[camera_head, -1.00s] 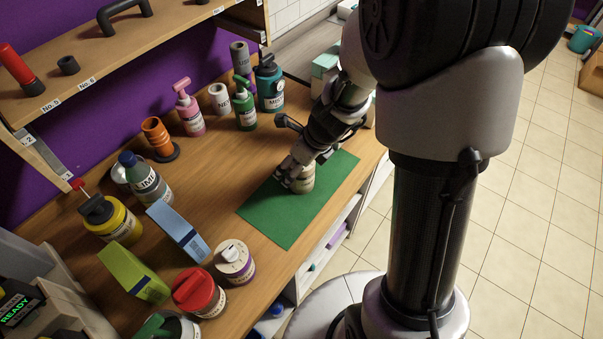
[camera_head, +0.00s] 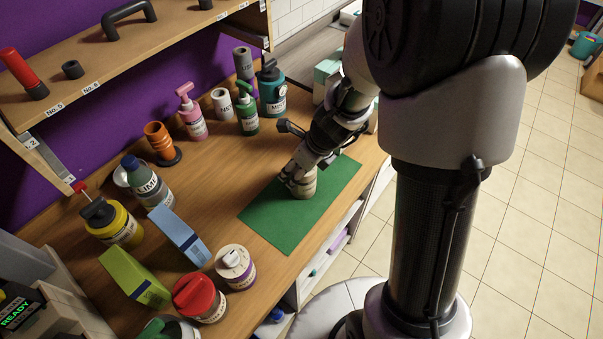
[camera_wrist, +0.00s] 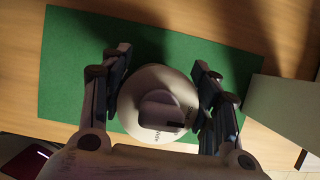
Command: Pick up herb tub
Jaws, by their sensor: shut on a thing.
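The herb tub (camera_head: 303,184) is a small pale beige tub standing on the green mat (camera_head: 283,221) on the wooden counter. It also shows in the wrist view (camera_wrist: 153,88) from above, with a round lid and a raised knob. My gripper (camera_head: 292,177) reaches down to the tub from the upper right. In the wrist view its two fingers (camera_wrist: 160,80) stand on the left and right sides of the tub and are shut on it. The fingers and wrist hide part of the tub in the head view.
Several bottles, including a teal one (camera_head: 271,92) and a green pump bottle (camera_head: 247,112), stand at the back. A blue carton (camera_head: 180,235), a white-lidded tub (camera_head: 235,264) and a red-lidded jar (camera_head: 199,295) stand at the front left. The mat is otherwise clear.

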